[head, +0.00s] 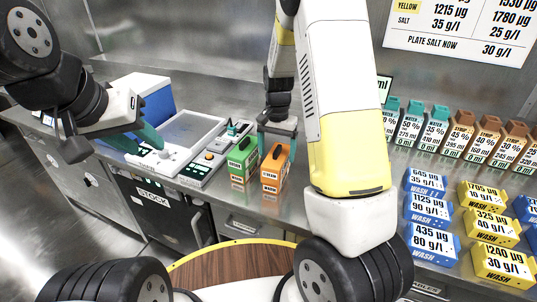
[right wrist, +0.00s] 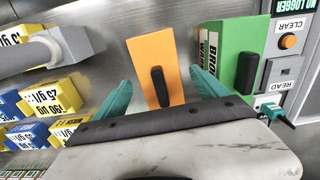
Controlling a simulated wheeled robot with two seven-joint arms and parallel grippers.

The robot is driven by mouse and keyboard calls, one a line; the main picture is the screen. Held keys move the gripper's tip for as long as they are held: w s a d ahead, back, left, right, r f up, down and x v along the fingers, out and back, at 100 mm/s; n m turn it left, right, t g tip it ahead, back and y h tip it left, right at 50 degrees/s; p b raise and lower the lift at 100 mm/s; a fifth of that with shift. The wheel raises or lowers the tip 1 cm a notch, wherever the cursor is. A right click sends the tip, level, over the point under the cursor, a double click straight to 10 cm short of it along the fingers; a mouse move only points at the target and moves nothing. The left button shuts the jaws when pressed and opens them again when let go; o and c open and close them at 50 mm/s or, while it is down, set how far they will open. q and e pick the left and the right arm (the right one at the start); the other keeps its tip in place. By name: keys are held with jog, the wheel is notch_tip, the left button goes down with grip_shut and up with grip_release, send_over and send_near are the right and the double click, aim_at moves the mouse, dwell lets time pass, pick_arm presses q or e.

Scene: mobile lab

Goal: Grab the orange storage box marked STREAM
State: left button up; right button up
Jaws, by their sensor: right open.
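The orange storage box (head: 275,168) stands on the steel bench beside a green storage box (head: 241,160); its small label is hard to read. My right gripper (head: 278,132) is open over the orange box. In the right wrist view the orange box (right wrist: 157,58), with its black handle, lies between the spread teal fingertips of my right gripper (right wrist: 160,82), with gaps on both sides. The green box (right wrist: 240,65) is just beyond the right finger there. My left gripper (head: 148,140), with teal fingers, is over the device on the left; its opening is unclear.
A grey panel with buttons (head: 203,160) adjoins the green box. Blue WASH boxes (head: 424,210) and yellow WASH boxes (head: 490,225) stand to the right, with several bottles (head: 437,125) behind. The bench between the orange box and the blue boxes is partly hidden by my right arm.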

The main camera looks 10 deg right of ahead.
jog(key=f, duration=0.6)
jog(key=shift+w+d+f, duration=0.1)
jog(key=shift+w+d, duration=0.05)
jog(key=shift+w, duration=0.1)
jog(key=c, duration=1.8)
